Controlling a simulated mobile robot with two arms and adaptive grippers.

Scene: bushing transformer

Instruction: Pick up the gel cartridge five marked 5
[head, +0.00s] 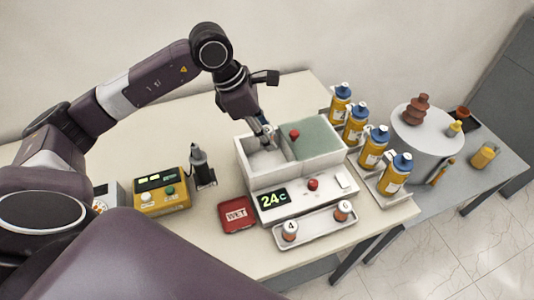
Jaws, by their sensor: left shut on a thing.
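My left gripper (265,136) reaches down into the left compartment of the white bath (319,173). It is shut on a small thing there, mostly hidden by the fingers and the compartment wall. I cannot read a mark on it. Two orange cartridges with white tops stand on the front tray (318,226): one marked 4 (290,230) at the left, and one at the right (343,210) that seems marked 6. The tray between them is bare. No mark 5 is readable. My right gripper is not in view.
A red "WET" card (237,214), yellow control box (162,191) and dark stand (202,165) are left. Several yellow bottles (393,178) line the right.

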